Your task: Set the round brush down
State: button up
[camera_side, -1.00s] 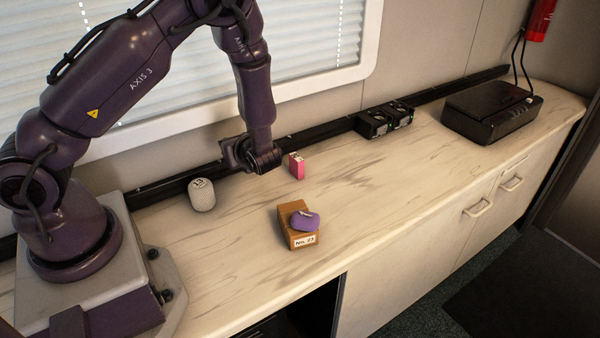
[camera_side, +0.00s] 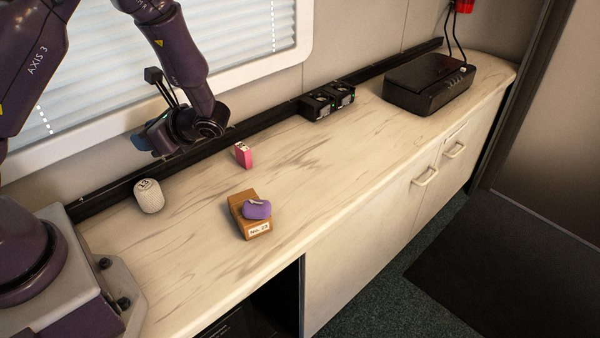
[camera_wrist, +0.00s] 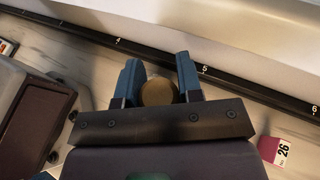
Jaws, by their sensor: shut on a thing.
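In the wrist view, the two blue fingers of my gripper (camera_wrist: 158,82) are closed on either side of a round, brownish-tan thing, which I take to be the round brush (camera_wrist: 158,93). Only its rounded end shows; the rest is hidden behind the gripper body. In the side view, my gripper (camera_side: 147,140) is near the back wall, above and behind the white cylinder marked 13 (camera_side: 149,197). I cannot make out the brush there, nor whether it touches the worktop (camera_side: 200,235).
A pink block (camera_side: 243,156) stands right of my gripper. A cardboard box (camera_side: 254,228) carries a purple object (camera_side: 257,209). A numbered black rail (camera_wrist: 160,55) runs along the wall. A black twin unit (camera_side: 327,102) and black case (camera_side: 430,84) stand farther right. The front-left worktop is clear.

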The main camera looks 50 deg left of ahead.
jog(key=s+d+f+n+g+h, duration=0.4)
jog(key=d+n+g+h, duration=0.3)
jog(key=n+h, duration=0.3)
jog(key=w+d+n+t+h, duration=0.55)
jog(key=d+n+h, duration=0.35)
jog(key=n+h, duration=0.45)
jog(key=w+a+r+n+t, duration=0.1)
jog(key=w+r+n+t, duration=0.3)
jog(key=w+n+t, duration=0.35)
jog(key=w+a+r+n+t, duration=0.1)
jog(key=w+r+n+t, duration=0.3)
jog(key=w+n+t, duration=0.3)
jog(key=t, duration=0.1)
send_over(307, 174)
jog(key=shift+y, duration=0.35)
notch_tip(307, 174, down, 15)
jog(key=shift+s+r, duration=0.1)
jog(key=shift+s, duration=0.05)
jog(key=shift+w+f, duration=0.2)
jog(key=shift+f, duration=1.6)
